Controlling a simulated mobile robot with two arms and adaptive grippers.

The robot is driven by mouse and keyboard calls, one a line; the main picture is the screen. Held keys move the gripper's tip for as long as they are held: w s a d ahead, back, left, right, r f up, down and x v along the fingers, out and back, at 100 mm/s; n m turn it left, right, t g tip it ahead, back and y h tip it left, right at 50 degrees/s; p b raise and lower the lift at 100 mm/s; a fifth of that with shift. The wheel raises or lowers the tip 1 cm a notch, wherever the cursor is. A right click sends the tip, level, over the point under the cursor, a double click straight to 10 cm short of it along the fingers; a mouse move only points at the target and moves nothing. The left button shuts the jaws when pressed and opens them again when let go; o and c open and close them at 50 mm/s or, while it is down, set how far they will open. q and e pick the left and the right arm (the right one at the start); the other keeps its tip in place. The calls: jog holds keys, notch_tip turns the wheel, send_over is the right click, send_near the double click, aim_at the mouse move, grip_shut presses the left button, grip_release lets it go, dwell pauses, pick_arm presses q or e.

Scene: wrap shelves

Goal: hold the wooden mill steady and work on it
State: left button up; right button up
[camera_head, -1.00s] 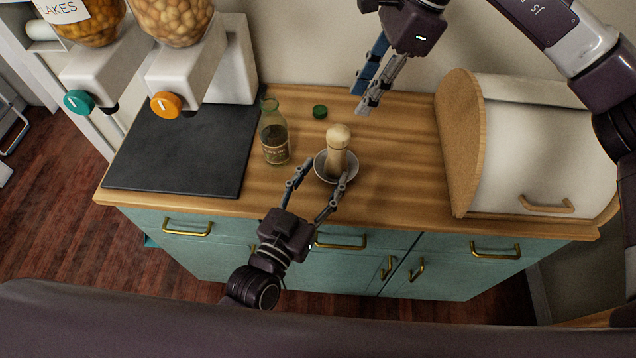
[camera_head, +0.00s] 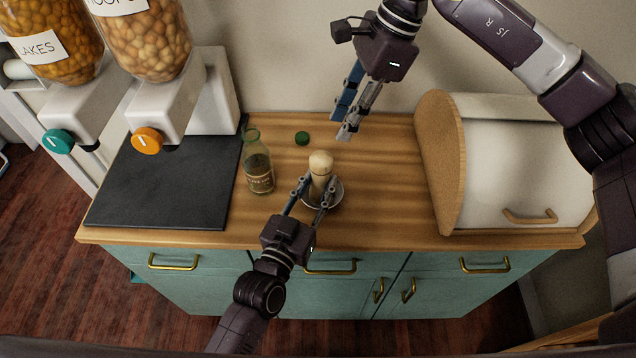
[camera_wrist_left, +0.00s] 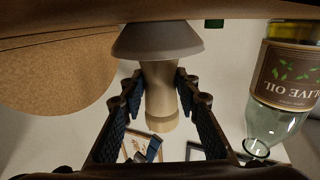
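The wooden mill (camera_head: 319,168) stands upright in a small grey-white dish (camera_head: 338,193) on the wooden counter. It has a pale round top. My left gripper (camera_head: 316,187) has its fingers on both sides of the mill's body and looks shut on it. The left wrist view is upside down and shows the mill (camera_wrist_left: 160,95) between the two finger pads, with the dish (camera_wrist_left: 155,42) at its foot. My right gripper (camera_head: 343,124) is open and empty, above the counter behind and to the right of the mill.
An olive oil bottle (camera_head: 259,172) stands close left of the mill. A green cap (camera_head: 302,138) lies behind. A dark slab (camera_head: 165,185) and food dispensers (camera_head: 190,100) are at left. A bread box (camera_head: 520,165) stands at right. Counter between mill and bread box is clear.

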aim_at(321, 155)
pick_arm(q)
jog(key=c, duration=0.5)
grip_shut()
pick_arm(e)
jog(key=o, duration=0.7)
jog(key=shift+a+m, duration=0.1)
jog(key=shift+m, duration=0.2)
jog(key=shift+c, duration=0.2)
jog(key=a+r+m+h, duration=0.1)
jog(key=a+m+h, duration=0.1)
jog(key=m, duration=1.2)
jog(key=a+r+m+h, duration=0.2)
jog(key=m, duration=1.2)
jog(key=shift+m+t, duration=0.3)
jog(key=f, duration=1.2)
jog(key=shift+s+f, duration=0.2)
jog(key=shift+s, duration=0.1)
jog(key=shift+c, duration=0.5)
jog(key=c, duration=1.1)
